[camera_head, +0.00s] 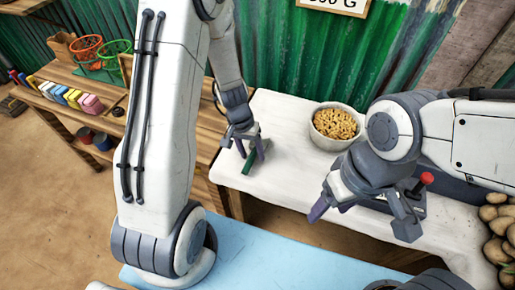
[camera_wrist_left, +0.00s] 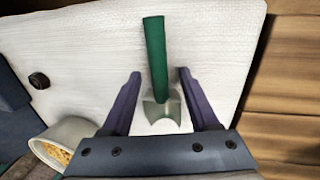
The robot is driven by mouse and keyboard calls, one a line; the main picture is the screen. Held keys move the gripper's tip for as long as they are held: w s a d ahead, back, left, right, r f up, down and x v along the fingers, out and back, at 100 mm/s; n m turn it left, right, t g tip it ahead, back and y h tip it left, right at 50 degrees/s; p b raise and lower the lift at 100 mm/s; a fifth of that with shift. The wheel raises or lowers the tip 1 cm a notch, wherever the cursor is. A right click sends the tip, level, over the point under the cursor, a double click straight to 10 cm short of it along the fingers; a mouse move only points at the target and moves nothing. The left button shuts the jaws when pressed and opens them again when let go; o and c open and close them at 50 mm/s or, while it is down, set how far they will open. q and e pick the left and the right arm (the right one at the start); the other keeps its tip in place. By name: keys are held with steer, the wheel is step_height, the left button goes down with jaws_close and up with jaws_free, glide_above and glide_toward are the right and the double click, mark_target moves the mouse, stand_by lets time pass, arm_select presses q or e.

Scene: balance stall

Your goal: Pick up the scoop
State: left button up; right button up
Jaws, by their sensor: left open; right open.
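The scoop has a green handle and a pale grey metal head; it lies on the white cloth table, and its green handle (camera_head: 252,162) shows just under my left gripper (camera_head: 250,152). In the left wrist view the scoop (camera_wrist_left: 155,60) lies between the two spread fingers of my left gripper (camera_wrist_left: 159,74), with its head toward the palm and its handle pointing away. The fingers stand apart from it on both sides. My right gripper (camera_head: 364,216) is open and empty over the front of the white table. The scoop's head is mostly hidden in the head view.
A white bowl (camera_head: 314,128) of yellowish pieces stands at the back of the white table (camera_head: 285,185); it also shows in the wrist view (camera_wrist_left: 75,130). A red knob (camera_head: 427,178) is beside my right gripper. Potatoes (camera_head: 498,225) lie at right. Wooden shelves (camera_head: 60,105) stand left.

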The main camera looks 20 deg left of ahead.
arm_select(q)
jaws_close()
steer(key=shift+r, duration=0.15)
